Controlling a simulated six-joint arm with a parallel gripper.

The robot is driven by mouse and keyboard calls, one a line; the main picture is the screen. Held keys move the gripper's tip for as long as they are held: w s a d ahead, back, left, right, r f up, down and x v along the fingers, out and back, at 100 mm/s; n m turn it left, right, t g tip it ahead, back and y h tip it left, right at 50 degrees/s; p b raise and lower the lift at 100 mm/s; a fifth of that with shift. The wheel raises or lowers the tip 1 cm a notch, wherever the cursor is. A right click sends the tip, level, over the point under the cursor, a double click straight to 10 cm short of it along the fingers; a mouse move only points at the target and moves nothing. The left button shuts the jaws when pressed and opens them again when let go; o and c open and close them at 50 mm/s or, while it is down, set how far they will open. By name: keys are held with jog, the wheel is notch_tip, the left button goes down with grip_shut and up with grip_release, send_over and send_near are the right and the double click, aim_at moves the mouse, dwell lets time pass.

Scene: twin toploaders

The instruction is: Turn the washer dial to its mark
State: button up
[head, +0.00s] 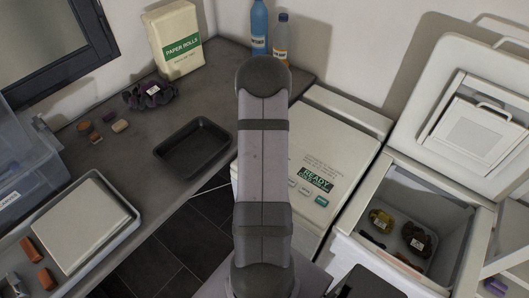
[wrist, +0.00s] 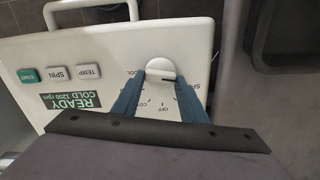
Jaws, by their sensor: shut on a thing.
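The washer (head: 325,150) is the closed white top-loader in the middle of the head view, partly covered by my arm. Its panel (wrist: 110,50) fills much of the wrist view, upside down. The round white dial (wrist: 160,67) stands on it, with a short dark line at its lower right edge in the picture. Printed words ring the dial; "OFF" is readable below it, others are partly hidden. My gripper (wrist: 160,80) has its two blue fingers on either side of the dial, shut on it. The head view hides the dial and fingers behind my arm.
The green START (wrist: 28,75), SPIN (wrist: 58,73) and TEMP (wrist: 88,71) buttons lie beside the dial, near a READY display (wrist: 70,101) reading COLD 1200 rpm. A second top-loader (head: 400,165) stands open at right with items inside. A black tray (head: 193,148) sits on the left counter.

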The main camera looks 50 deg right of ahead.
jog(key=shift+n, duration=1.3)
jog(key=o, duration=1)
jog(key=shift+o, duration=0.2)
jog(key=shift+r+b, duration=0.15)
jog(key=shift+b, duration=0.2)
jog(key=shift+r+b, duration=1.2)
jog(key=shift+r, duration=2.35)
